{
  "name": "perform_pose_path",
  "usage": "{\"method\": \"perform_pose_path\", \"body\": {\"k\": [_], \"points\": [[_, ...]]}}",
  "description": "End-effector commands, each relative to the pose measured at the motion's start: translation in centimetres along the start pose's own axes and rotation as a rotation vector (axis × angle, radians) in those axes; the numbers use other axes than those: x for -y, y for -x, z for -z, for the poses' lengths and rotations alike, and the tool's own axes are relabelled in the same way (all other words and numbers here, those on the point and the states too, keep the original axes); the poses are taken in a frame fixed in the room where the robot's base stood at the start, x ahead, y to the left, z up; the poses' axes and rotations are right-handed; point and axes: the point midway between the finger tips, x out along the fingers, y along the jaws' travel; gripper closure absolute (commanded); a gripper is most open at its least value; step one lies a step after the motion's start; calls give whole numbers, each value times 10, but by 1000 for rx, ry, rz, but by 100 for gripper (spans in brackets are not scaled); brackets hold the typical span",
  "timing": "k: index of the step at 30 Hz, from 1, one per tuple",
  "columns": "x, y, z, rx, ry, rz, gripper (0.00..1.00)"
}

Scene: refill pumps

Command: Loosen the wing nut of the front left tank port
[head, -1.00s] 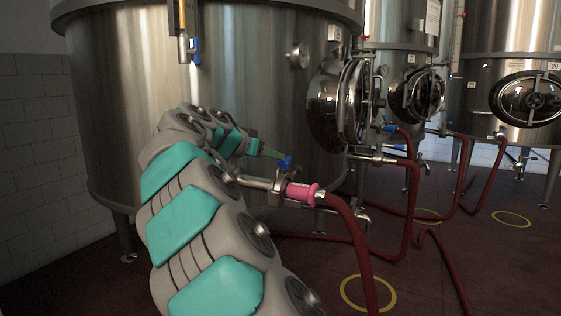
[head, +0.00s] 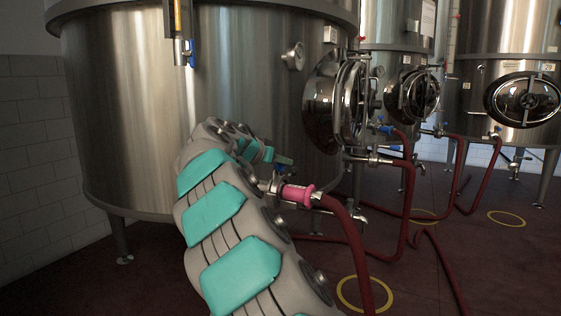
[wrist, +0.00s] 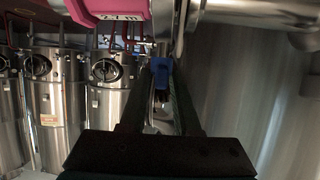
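The front left tank (head: 140,110) is a large steel vessel. Its low port carries a steel fitting (head: 269,186) with a pink hose coupling (head: 297,195) and a dark red hose. The pink coupling also shows at the top of the wrist view (wrist: 110,10), beside a metal clamp part (wrist: 180,30). My gripper (head: 284,161) is just above and behind this fitting in the head view. In the wrist view its two dark fingers (wrist: 161,80) are apart, with a small blue part (wrist: 162,73) showing between the tips; contact is unclear. I cannot make out the wing nut clearly.
A round manway door (head: 345,105) stands out at the tank's right. The red hose (head: 355,250) drops to the floor near a yellow ring (head: 365,294). More tanks (head: 520,65) and hoses stand behind. Floor at the lower left is clear.

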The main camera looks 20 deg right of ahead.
Motion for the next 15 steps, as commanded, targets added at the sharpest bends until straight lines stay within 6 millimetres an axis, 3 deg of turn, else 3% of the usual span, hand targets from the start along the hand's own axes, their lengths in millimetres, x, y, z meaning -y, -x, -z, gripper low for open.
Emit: {"method": "perform_pose_path", "body": {"k": [1, 7, 15], "points": [[0, 0, 0, 0, 0, 0, 76], [0, 0, 0, 0, 0, 0, 99], [0, 0, 0, 0, 0, 0, 100]]}}
